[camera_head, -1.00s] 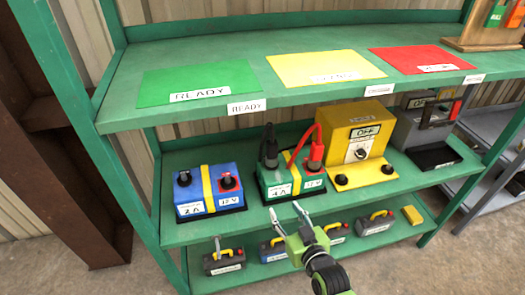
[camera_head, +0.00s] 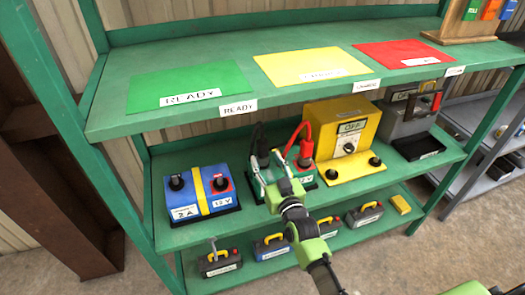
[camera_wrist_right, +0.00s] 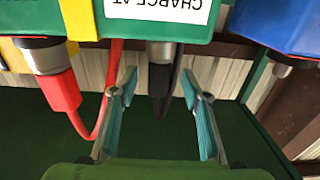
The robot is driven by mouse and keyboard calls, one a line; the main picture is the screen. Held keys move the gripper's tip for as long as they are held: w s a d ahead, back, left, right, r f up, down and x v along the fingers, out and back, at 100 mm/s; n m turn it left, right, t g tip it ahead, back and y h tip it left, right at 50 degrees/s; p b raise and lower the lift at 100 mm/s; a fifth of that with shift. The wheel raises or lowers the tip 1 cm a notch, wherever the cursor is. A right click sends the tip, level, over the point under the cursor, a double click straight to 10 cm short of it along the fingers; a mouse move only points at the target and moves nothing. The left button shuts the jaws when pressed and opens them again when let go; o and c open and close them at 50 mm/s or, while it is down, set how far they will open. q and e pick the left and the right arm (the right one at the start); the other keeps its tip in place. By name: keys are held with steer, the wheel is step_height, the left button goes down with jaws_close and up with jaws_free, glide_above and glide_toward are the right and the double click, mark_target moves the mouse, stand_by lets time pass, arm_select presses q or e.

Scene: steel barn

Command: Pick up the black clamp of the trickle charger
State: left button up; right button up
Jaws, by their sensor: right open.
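The black clamp (camera_head: 262,146) stands on the left post of the green battery (camera_head: 307,185) on the middle shelf. The trickle charger (camera_head: 335,118) is the yellow box with an OFF plate, right of that battery. The red clamp (camera_head: 305,152) is on the battery's other post. My right gripper (camera_head: 267,170) is open and empty in front of the battery and partly hides it. In the right wrist view the black clamp (camera_wrist_right: 162,86) lies between the spread fingers of the right gripper (camera_wrist_right: 160,92), apparently touching neither. The red clamp (camera_wrist_right: 60,92) is left there. My left gripper is not in view.
A blue battery (camera_head: 203,190) stands left of the green one. A grey box (camera_head: 402,120) stands right of the charger. The upper shelf (camera_head: 240,85) overhangs them. Several small dark batteries (camera_head: 220,264) line the lower shelf. A red cable (camera_wrist_right: 112,80) hangs near one finger.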

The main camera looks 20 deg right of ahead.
mark_target(264, 154)
steer(key=w, duration=0.4)
steer(key=shift+w+r, duration=0.1)
steer(key=shift+w, duration=0.3)
jaws_close()
steer(key=shift+r, duration=0.1)
